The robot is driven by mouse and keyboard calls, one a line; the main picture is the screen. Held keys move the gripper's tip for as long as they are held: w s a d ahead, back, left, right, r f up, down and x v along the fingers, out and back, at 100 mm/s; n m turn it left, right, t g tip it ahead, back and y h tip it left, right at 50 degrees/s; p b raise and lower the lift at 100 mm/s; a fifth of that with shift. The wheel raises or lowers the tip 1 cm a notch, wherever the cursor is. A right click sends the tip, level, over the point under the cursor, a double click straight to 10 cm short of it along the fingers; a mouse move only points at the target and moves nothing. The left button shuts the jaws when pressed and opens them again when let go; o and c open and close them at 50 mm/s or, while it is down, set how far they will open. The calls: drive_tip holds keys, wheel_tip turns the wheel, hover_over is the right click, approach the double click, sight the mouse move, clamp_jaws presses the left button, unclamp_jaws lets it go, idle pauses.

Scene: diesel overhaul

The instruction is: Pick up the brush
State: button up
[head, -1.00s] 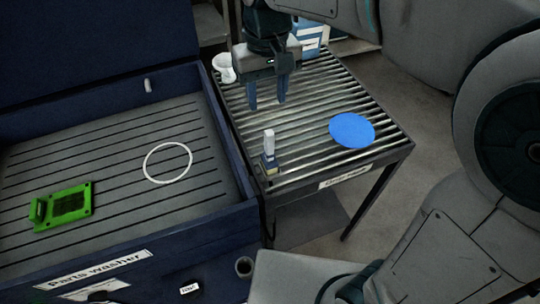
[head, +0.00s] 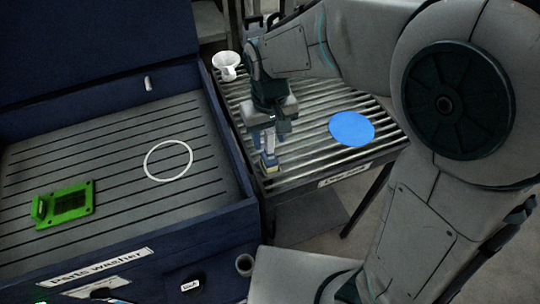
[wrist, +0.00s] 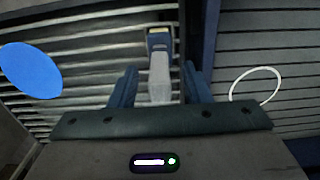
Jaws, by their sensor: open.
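A gap shows on each side of the handle.
A blue disc (head: 352,128) lies on the slatted rack (head: 310,165). A white funnel-like cup (head: 227,65) is at its back left. The parts washer (head: 110,215) at left holds a green part (head: 64,204) and a white ring (head: 168,160); its raised wall borders the rack near the brush.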

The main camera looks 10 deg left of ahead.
clamp_jaws()
drive_tip(key=shift+r, duration=0.1)
